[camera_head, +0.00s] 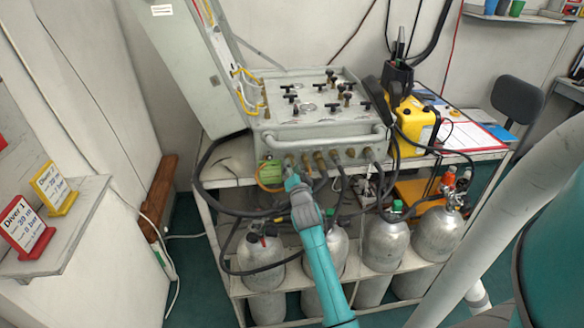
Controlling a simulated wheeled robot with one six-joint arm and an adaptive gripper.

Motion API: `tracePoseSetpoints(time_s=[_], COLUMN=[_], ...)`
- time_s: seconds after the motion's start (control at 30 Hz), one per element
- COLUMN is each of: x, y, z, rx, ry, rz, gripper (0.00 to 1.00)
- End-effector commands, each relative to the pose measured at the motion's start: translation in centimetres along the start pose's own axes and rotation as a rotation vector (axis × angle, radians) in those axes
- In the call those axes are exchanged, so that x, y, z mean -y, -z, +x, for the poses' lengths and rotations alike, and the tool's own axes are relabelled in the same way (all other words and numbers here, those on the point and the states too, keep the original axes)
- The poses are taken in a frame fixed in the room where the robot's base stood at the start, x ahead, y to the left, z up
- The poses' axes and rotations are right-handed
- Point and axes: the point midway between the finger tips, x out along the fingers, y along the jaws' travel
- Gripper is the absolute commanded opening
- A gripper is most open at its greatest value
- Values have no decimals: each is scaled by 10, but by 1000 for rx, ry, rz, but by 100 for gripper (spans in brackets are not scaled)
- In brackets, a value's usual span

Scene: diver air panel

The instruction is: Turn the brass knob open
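The air panel is a grey box (345,131) with its lid raised at the left, standing on a shelf rack. Brass fittings (320,160) line the front face. My teal arm reaches up from the bottom middle, and its end with my gripper (291,178) is in front of the panel's lower front, left of the middle. The fingers are too small and hidden to read, and contact with the panel is unclear.
Hoses hang in front of the panel and loop over the rack. Grey gas cylinders (385,244) stand on the shelf below. A yellow device (414,122) and papers lie to the right. A side shelf (65,225) with two diver signs is at the left.

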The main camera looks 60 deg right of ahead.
Motion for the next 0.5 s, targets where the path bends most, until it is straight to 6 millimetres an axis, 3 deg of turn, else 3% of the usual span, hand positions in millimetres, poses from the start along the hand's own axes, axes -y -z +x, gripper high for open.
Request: tracePoseSetpoints(time_s=[0.4,0.5], x=[0,0], y=[0,0], z=[7,7], rx=[0,0], ry=[0,0], rz=[0,0], gripper=[36,11])
